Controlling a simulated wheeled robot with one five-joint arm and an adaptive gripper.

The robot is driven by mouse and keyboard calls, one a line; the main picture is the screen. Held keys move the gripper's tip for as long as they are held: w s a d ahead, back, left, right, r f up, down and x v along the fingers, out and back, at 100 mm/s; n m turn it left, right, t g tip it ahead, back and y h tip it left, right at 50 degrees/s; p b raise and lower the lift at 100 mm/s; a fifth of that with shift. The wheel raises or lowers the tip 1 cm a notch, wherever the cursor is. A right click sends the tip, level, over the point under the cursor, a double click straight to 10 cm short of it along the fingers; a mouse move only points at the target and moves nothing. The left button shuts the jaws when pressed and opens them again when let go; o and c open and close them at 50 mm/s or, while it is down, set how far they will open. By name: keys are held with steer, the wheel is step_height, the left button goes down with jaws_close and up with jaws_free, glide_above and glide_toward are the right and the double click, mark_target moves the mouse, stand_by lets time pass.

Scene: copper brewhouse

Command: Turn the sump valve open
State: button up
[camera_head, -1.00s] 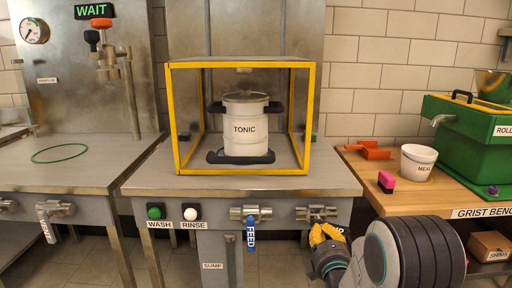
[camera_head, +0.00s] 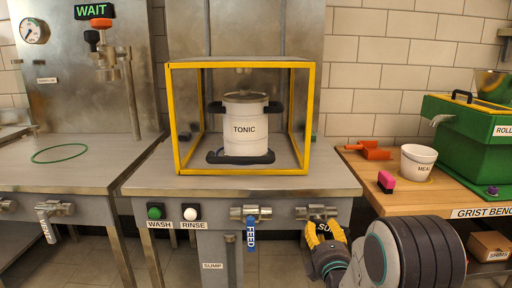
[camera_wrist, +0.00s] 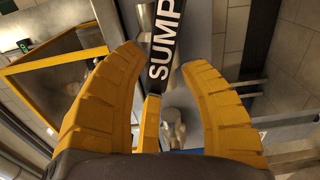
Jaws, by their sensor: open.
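The sump valve (camera_head: 312,212) is on the front of the middle bench, at the right end. Its handle, labelled SUMP, hangs down toward my gripper (camera_head: 326,236); only the first letters of the label show in the head view. The fingers are spread, with a gap on each side of the handle. The handle's lower end is partly hidden by the gripper.
The blue FEED handle (camera_head: 251,235) hangs just left of the sump valve. WASH (camera_head: 154,212) and RINSE (camera_head: 192,212) buttons are further left. A yellow frame (camera_head: 311,120) surrounds a TONIC keg (camera_head: 245,128) on the bench. The grist bench (camera_head: 440,200) stands close on the right.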

steer(key=shift+s, duration=2.95)
steer(key=shift+r, duration=0.1)
step_height(320, 180, up, 10)
